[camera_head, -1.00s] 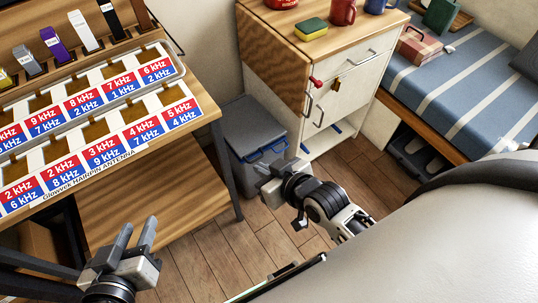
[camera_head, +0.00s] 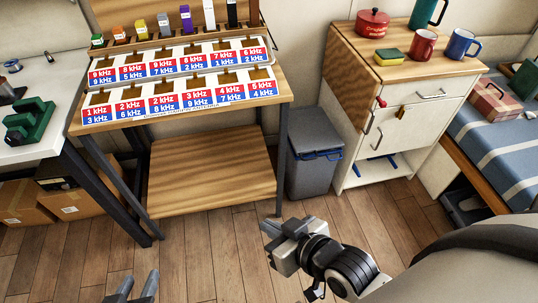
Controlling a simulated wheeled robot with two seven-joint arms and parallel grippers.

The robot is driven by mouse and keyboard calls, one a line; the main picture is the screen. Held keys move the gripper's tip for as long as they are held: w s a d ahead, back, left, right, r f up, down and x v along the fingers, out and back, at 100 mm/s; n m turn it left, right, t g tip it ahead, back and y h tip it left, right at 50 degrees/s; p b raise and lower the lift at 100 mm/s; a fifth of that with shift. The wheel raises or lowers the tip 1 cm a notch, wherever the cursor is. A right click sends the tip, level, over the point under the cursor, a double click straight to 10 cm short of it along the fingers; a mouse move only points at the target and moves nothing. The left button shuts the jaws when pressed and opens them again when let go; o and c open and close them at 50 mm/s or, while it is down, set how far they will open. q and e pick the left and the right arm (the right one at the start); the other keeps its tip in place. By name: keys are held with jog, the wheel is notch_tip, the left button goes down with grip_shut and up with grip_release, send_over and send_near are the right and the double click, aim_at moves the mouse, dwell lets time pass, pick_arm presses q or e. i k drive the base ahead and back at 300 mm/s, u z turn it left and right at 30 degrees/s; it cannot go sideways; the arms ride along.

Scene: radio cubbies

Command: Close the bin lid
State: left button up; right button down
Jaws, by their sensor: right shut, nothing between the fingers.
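A grey bin (camera_head: 310,178) stands on the floor between the wooden shelf stand and the white cabinet. Its grey lid (camera_head: 316,142) shows at the top, with a blue handle (camera_head: 322,155) along the front. I cannot tell from here whether the lid sits fully flush. My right gripper (camera_head: 270,230) is shut and empty, in front of and below the bin, apart from it. My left gripper (camera_head: 135,288) is at the bottom edge, its two fingers apart with nothing between them, far from the bin. The rest of it is cut off.
The radio stand (camera_head: 205,185) has a low wooden shelf left of the bin. A white cabinet (camera_head: 400,128) with a wooden top holding a pot and mugs stands to the right. A bed (camera_head: 490,140) is at far right, cardboard boxes (camera_head: 60,200) at left. The wooden floor ahead is clear.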

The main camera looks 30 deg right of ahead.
aim_at(310, 129)
jog(key=u, duration=1)
jog(key=i, duration=1.15)
jog(key=z, duration=2.4)
jog(key=i, duration=0.5)
jog(key=z, duration=0.05)
